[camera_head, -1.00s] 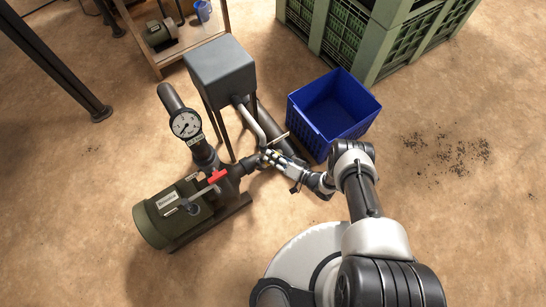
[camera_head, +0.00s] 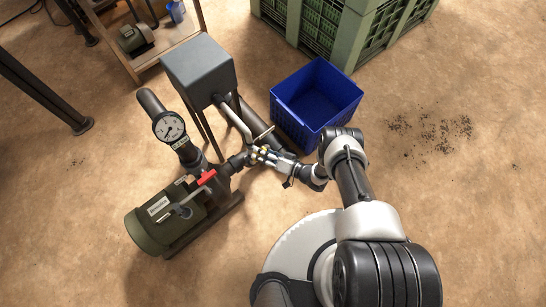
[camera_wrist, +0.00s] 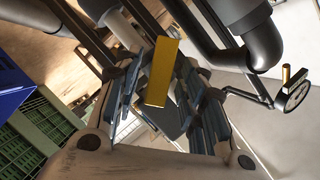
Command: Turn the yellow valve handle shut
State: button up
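The yellow valve handle (camera_wrist: 162,70) shows in the wrist view as a flat yellow bar, near the middle. My gripper (camera_wrist: 160,88) has its dark fingers apart, one on each side of the bar. The bar lies close to the right finger, with a gap on the left; I cannot tell whether either touches. In the head view my gripper (camera_head: 257,155) is at the pipe joint right of the pump, and it largely hides the handle.
A grey box on legs (camera_head: 198,70) is behind. A blue crate (camera_head: 318,98) stands close behind right. Open floor lies further right.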

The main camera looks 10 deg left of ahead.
jog(key=v, duration=1.1)
